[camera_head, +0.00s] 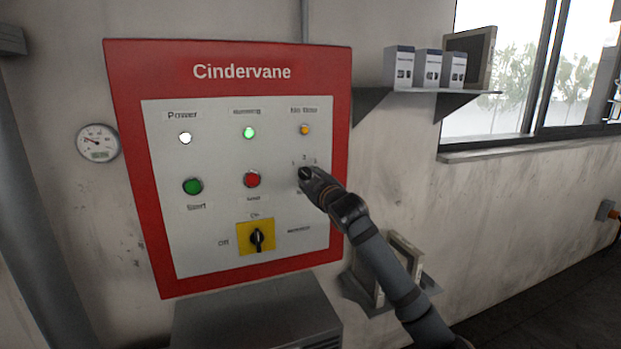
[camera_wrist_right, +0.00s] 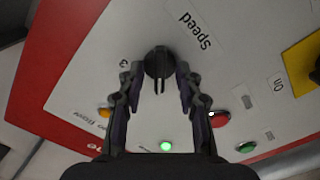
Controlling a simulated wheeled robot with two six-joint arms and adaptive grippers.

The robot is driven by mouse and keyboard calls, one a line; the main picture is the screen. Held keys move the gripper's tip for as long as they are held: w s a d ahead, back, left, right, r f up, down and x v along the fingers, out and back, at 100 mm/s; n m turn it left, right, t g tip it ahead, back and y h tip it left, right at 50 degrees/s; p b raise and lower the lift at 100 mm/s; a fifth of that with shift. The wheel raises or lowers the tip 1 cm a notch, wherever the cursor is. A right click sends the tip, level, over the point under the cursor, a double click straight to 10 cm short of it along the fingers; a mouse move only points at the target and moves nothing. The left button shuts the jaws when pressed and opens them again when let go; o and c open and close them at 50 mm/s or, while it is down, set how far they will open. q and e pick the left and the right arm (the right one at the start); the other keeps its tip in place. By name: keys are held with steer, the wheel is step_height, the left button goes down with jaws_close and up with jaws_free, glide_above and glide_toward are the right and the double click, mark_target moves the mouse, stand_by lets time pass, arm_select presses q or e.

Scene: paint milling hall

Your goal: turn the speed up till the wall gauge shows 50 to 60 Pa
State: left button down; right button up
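The round white wall gauge (camera_head: 97,142) hangs left of the red Cindervane panel. Its needle seems to point to the upper left; the numbers are too small to read. The black speed knob (camera_wrist_right: 158,62) shows in the right wrist view beside its "Speed" label, its narrow grip bar toward me. My right gripper (camera_wrist_right: 158,76) is open, one finger on each side of the knob, with small gaps showing. In the head view my right gripper (camera_head: 305,175) is at the knob and mostly hides it. My left gripper is out of view.
The panel (camera_head: 225,285) also bears a green start button (camera_head: 192,186), a red button (camera_head: 252,179) and a black switch on a yellow plate (camera_head: 257,238). The white, green and amber lamps look lit. A shelf (camera_head: 400,92) with boxes is at right.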

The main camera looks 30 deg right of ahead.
jaws_close()
steer(key=m+b, duration=0.1)
steer(key=m, duration=0.3)
steer(key=shift+f+b, duration=0.15)
steer(key=shift+b, duration=0.15)
steer(key=shift+m+b, duration=0.9)
steer(key=shift+m, duration=1.5)
jaws_free()
